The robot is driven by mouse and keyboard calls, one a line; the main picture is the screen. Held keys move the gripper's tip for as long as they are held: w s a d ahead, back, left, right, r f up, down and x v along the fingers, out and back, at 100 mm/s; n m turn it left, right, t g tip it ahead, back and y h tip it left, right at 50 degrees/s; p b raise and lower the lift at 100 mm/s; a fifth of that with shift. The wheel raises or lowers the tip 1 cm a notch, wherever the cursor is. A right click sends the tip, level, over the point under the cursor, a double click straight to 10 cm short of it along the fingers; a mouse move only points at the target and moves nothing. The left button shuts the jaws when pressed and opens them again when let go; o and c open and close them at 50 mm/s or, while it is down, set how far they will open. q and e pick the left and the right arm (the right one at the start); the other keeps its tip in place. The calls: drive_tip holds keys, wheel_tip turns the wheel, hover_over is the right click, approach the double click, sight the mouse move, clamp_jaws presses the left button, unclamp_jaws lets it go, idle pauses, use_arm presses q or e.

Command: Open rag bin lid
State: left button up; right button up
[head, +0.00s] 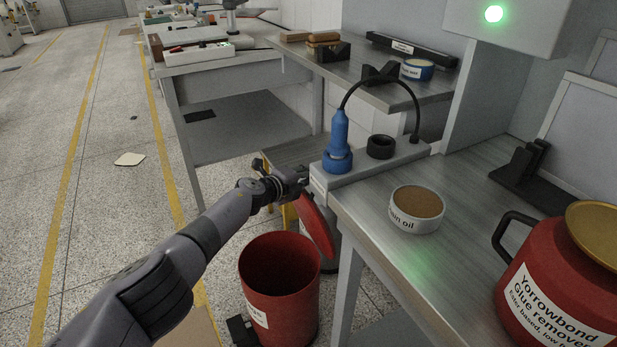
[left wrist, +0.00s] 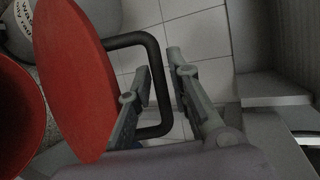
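The red rag bin (head: 262,300) stands on the floor beside the workbench, with its mouth uncovered and its dark inside showing. Its red lid (head: 316,226) is tilted up steeply at the bin's right side. In the left wrist view the lid (left wrist: 75,85) is a large red disc with a black loop handle (left wrist: 125,40). My left gripper (head: 297,178) is above the bin, close to the lid's upper end. In the left wrist view its fingers (left wrist: 159,62) are apart, with the handle's outer bar between them and visible gaps. My right gripper is not in view.
The workbench (head: 465,190) is close on the right, carrying a blue plug in a socket block (head: 335,180), a round tin (head: 416,210) and a red glue remover container (head: 545,285). A second bench (head: 230,68) stands behind. The floor at left is mostly open.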

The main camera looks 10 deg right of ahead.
use_arm(q)
drive_tip(key=shift+a, duration=0.15)
drive_tip(key=shift+a+r, duration=0.4)
drive_tip(key=shift+a, duration=0.05)
drive_tip(key=shift+s+a+r, duration=0.1)
drive_tip(key=shift+s+a, duration=0.4)
drive_tip(key=shift+s, duration=0.35)
drive_tip(key=shift+v, duration=2.3)
drive_tip(key=shift+s, duration=0.1)
